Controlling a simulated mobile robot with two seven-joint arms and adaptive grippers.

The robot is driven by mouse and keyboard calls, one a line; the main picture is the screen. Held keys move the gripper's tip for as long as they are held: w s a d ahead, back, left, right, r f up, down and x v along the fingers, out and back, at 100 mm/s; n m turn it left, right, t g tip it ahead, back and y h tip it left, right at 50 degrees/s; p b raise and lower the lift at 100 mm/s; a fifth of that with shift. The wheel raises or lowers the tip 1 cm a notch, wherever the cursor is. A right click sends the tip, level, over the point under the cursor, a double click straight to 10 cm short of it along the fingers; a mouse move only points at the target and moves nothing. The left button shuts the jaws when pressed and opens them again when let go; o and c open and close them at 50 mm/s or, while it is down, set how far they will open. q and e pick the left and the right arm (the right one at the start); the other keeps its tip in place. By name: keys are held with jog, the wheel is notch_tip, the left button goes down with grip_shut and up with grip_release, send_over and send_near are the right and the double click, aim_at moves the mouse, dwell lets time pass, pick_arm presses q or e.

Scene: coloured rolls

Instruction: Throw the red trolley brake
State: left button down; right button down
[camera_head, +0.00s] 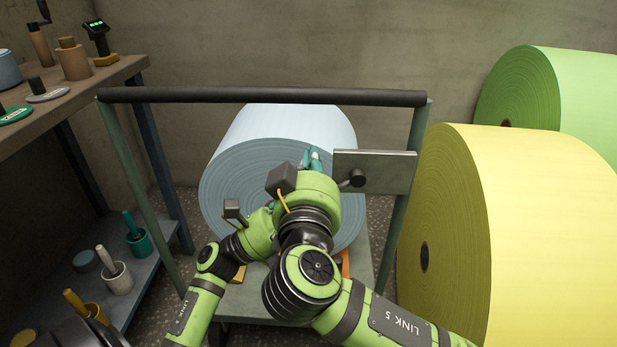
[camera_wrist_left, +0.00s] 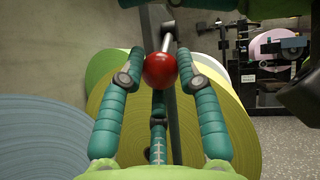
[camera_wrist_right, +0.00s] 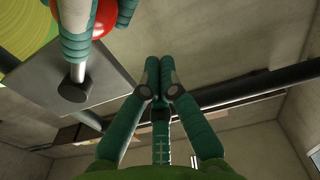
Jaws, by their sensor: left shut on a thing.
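The red brake knob (camera_wrist_left: 160,70) sits between the two teal fingers of my left gripper (camera_wrist_left: 160,78) in the left wrist view. The fingers touch it from both sides. A grey lever rod (camera_wrist_right: 78,72) runs from the knob to a dark pivot (camera_wrist_right: 74,91) on a grey plate (camera_wrist_right: 100,75). The plate (camera_head: 390,172) is fixed to the right post of the trolley frame in the head view. The knob is hidden there behind my arms. My right gripper (camera_wrist_right: 158,78) has its fingers together, empty, beside the plate. Its teal fingertips (camera_head: 312,158) show in the head view.
A pale blue roll (camera_head: 235,190) lies on the trolley behind the dark handle bar (camera_head: 260,96). A yellow roll (camera_head: 540,230) and a green roll (camera_head: 575,95) stand close on the right. A workbench (camera_head: 60,115) with tools is on the left.

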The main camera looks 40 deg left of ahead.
jog(key=shift+s+d+f, duration=0.15)
jog(key=shift+f, duration=0.45)
jog(key=shift+s+d+f, duration=0.2)
jog(key=shift+f, duration=0.35)
jog(key=shift+s+d+f, duration=0.15)
jog(key=shift+f, duration=0.45)
jog(key=shift+f, duration=0.15)
jog(key=shift+d+f+n, duration=0.15)
jog(key=shift+f+n, duration=0.25)
jog(key=shift+f, duration=0.15)
